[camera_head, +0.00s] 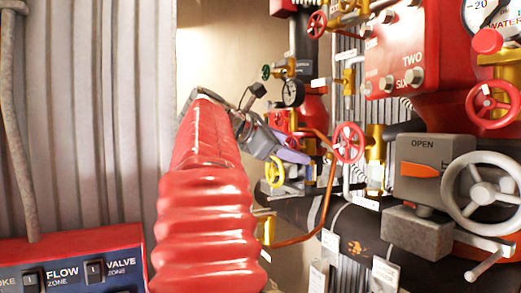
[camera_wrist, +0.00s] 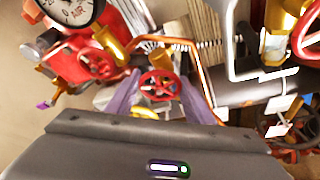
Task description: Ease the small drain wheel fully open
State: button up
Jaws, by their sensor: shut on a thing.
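The small red wheel (camera_wrist: 159,84) sits between the tips of my purple fingers in the wrist view, with a brass fitting behind it. My gripper (camera_wrist: 159,80) is shut on this wheel, one finger at each side of its rim. In the head view my gripper (camera_head: 296,152) reaches in among the pipework beyond my red arm sleeve and hides the wheel. The wheel's turn angle cannot be told.
A yellow wheel (camera_head: 275,172) lies close below my gripper. A copper pipe (camera_head: 331,185) bends just right of it. Another red wheel (camera_head: 348,142), a grey OPEN box (camera_head: 433,168) and a large grey handwheel (camera_head: 483,193) stand further right. A switch panel (camera_head: 65,268) is lower left.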

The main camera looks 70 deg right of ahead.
jog(key=shift+f+n+y, duration=0.3)
jog(key=shift+f, duration=0.05)
dwell(0.3)
jog(key=o, duration=1)
jog(key=shift+r, duration=0.2)
jog(key=shift+o, duration=0.2)
jog(key=shift+r, duration=0.1)
